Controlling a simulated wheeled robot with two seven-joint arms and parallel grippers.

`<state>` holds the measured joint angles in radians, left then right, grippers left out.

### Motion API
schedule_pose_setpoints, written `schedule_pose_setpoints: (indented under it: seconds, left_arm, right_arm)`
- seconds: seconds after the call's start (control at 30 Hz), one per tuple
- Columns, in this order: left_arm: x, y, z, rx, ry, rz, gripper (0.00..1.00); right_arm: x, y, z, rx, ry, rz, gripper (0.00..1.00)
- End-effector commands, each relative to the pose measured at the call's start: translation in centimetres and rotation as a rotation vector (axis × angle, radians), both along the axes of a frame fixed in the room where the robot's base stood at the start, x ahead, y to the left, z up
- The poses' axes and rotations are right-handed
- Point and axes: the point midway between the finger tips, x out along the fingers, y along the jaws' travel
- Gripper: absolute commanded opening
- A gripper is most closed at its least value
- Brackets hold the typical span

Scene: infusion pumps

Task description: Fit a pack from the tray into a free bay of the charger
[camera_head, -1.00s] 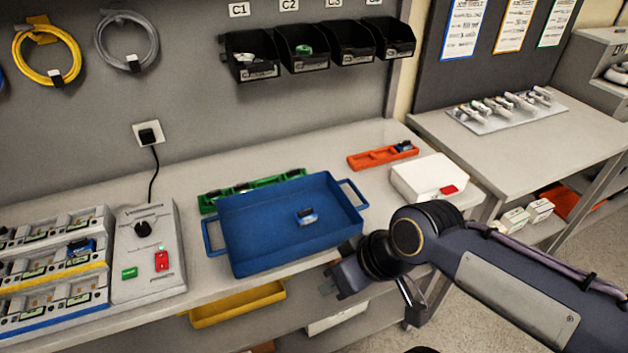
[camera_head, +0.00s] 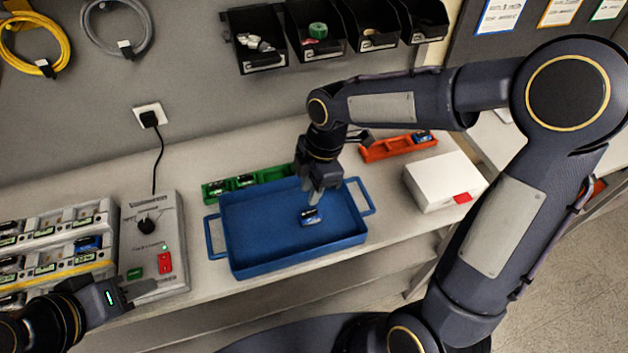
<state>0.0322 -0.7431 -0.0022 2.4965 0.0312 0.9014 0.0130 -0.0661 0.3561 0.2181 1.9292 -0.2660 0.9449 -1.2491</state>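A blue pack (camera_head: 309,217) with a dark and pale label lies in the blue tray (camera_head: 262,252), right of the tray's middle. My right gripper (camera_head: 316,198) points down just above the pack. Its fingers show from the side, so whether they are parted is hard to tell. The charger (camera_head: 50,262) is at the left, with rows of bays. One bay in its middle row holds a blue pack (camera_head: 88,243). Several other bays hold dark packs or look pale. My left gripper (camera_head: 132,294) is at the lower left, in front of the charger, with its fingers apart and nothing between them.
A grey control box (camera_head: 152,218) with a knob and red switch stands between charger and tray. A green holder (camera_head: 250,181) is behind the tray. An orange holder (camera_head: 385,150) and a white box (camera_head: 438,180) are to the right. Black bins (camera_head: 262,58) hang above.

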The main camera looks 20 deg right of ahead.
Motion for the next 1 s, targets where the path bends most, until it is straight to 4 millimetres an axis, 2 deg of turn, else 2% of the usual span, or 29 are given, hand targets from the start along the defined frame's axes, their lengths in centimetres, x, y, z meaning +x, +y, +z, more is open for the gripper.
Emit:
schedule_pose_setpoints:
  seconds: [0.03,0.5,0.67,0.93,1.0]
  left_arm:
    - [0.0,0.0,-0.9,0.0,0.0,0.0,0.36]
    - [0.0,0.0,-5.5,0.0,0.0,0.0,0.36]
    - [0.0,0.0,-6.1,0.0,0.0,0.0,0.36]
    - [0.0,0.0,-6.0,0.0,0.0,0.0,0.36]
    - [0.0,0.0,-6.0,0.0,0.0,0.0,0.36]
  right_arm:
    - [0.0,0.0,-1.0,0.0,0.001,-0.001,0.25]
    - [0.0,-0.1,-6.8,0.0,0.001,-0.002,0.25]
    - [0.0,-0.1,-7.6,0.0,0.001,-0.003,0.25]
    - [0.0,0.0,-7.6,0.0,0.002,-0.003,0.25]
    - [0.0,0.0,-7.6,0.0,0.002,-0.003,0.18]
